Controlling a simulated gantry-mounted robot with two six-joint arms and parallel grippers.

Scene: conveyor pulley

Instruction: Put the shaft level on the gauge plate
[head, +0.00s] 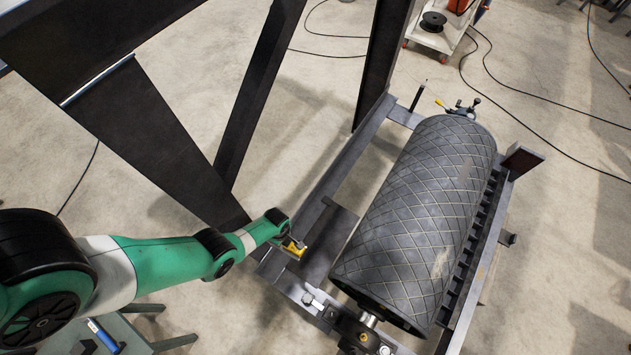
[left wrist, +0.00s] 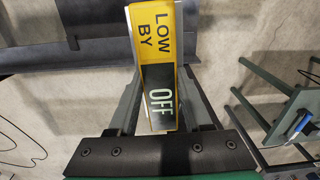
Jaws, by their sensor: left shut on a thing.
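My left gripper (head: 291,246) is above the near left corner of the steel frame, left of the pulley. It is shut on the shaft level (head: 294,248), a small yellow-and-black block. In the left wrist view the shaft level (left wrist: 157,65) fills the space between the fingers, with its face reading "LOW BY" and "OFF" towards the camera. The shaft end (head: 368,320) shows at the pulley's near end. I cannot tell which surface is the gauge plate. My right gripper is not in view.
The large rubber-lagged pulley (head: 420,215) lies in the steel frame (head: 350,160). Dark steel uprights (head: 262,90) stand behind my left arm. A green table (head: 140,335) with a blue-handled item (head: 103,335) is at lower left. A white cart (head: 440,38) and cables are at the back.

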